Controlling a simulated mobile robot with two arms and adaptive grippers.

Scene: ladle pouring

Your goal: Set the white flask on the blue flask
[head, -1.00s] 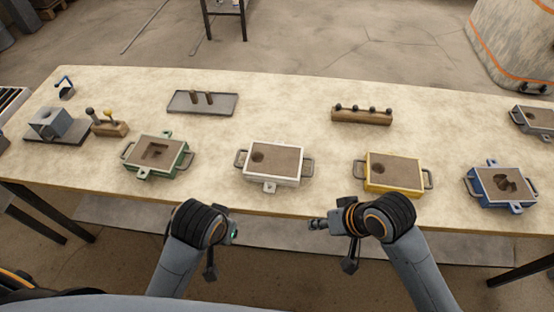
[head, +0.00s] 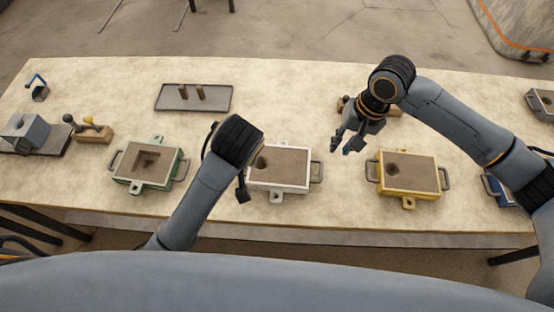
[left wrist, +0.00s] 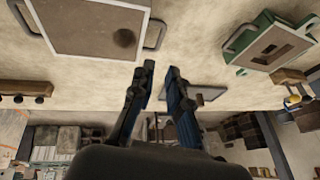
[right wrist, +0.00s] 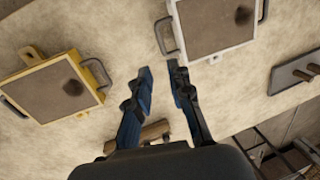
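The white flask (head: 293,168), a white-rimmed box filled with brown sand with a dark round hole, sits on the table, its left end hidden by my left arm. It also shows in the left wrist view (left wrist: 92,28) and the right wrist view (right wrist: 212,24). The blue flask (head: 494,189) is at the far right, mostly hidden behind my right arm. My right gripper (head: 342,146) is open and empty above the table, between the white and yellow flasks and further back. My left gripper (left wrist: 160,75) is open and empty; its fingers are hidden in the head view.
The yellow flask (head: 411,173) stands between the white and blue flasks; the green flask (head: 147,166) stands left. A grey tray (head: 194,98) with two brown pegs lies behind. A wooden rack (right wrist: 155,131) is partly hidden behind my right gripper.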

